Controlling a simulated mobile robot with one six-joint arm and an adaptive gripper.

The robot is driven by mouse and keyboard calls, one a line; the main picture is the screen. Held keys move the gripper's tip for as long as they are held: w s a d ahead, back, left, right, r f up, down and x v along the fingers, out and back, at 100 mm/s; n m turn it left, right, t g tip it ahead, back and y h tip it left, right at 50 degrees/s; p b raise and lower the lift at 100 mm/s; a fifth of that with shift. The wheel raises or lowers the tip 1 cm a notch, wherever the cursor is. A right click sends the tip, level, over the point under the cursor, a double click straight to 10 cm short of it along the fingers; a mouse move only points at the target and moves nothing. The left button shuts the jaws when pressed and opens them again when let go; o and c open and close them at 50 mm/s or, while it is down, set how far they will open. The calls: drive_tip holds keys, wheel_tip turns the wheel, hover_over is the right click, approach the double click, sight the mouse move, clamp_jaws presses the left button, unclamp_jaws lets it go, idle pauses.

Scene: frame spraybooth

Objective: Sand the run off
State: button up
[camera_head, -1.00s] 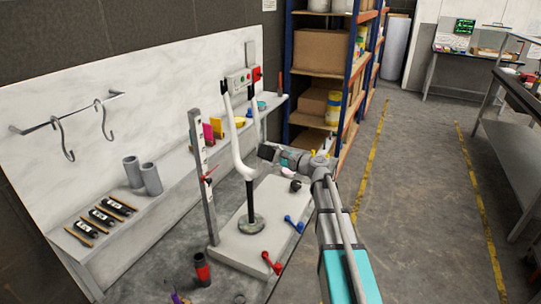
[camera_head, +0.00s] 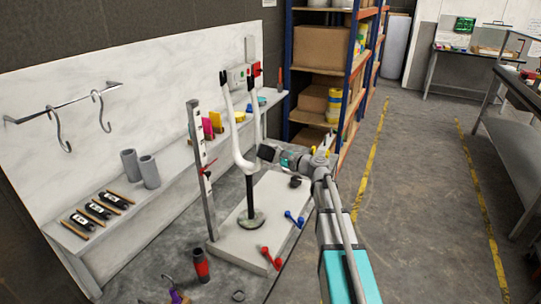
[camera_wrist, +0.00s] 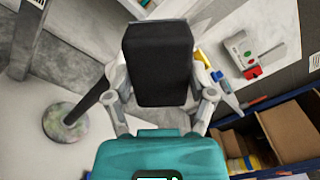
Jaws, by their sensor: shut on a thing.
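A white bicycle fork (camera_head: 242,160) stands prongs up on a black post (camera_head: 250,192) with a round foot (camera_head: 251,220). My gripper (camera_head: 282,156) is just right of the fork's lower bend. It is shut on a black block (camera_head: 267,152), which fills the middle of the wrist view (camera_wrist: 160,65) between the fingers. In the head view the block's end lies close to the fork's right side. I cannot tell whether they touch. No run is discernible on the fork, and the block hides part of the wrist view.
A grey upright (camera_head: 202,170) with a red pointer stands left of the fork. Blue (camera_head: 294,219) and red (camera_head: 270,259) handles sit at the pale base plate's (camera_head: 225,247) edge. Behind are a shelf with colored blocks (camera_head: 207,128) and a switch box (camera_head: 240,77). Open floor lies right.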

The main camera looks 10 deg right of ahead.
sight(262, 143)
drive_tip(key=shift+v, duration=2.95)
drive_tip(key=shift+v, duration=1.5)
drive_tip(key=shift+w+a, duration=0.15)
drive_tip(key=shift+x, duration=3.25)
drive_tip(key=shift+x, duration=0.95)
drive_tip(key=shift+r, duration=0.1)
drive_tip(key=shift+r+p, duration=1.7)
drive_tip(key=shift+r, duration=0.1)
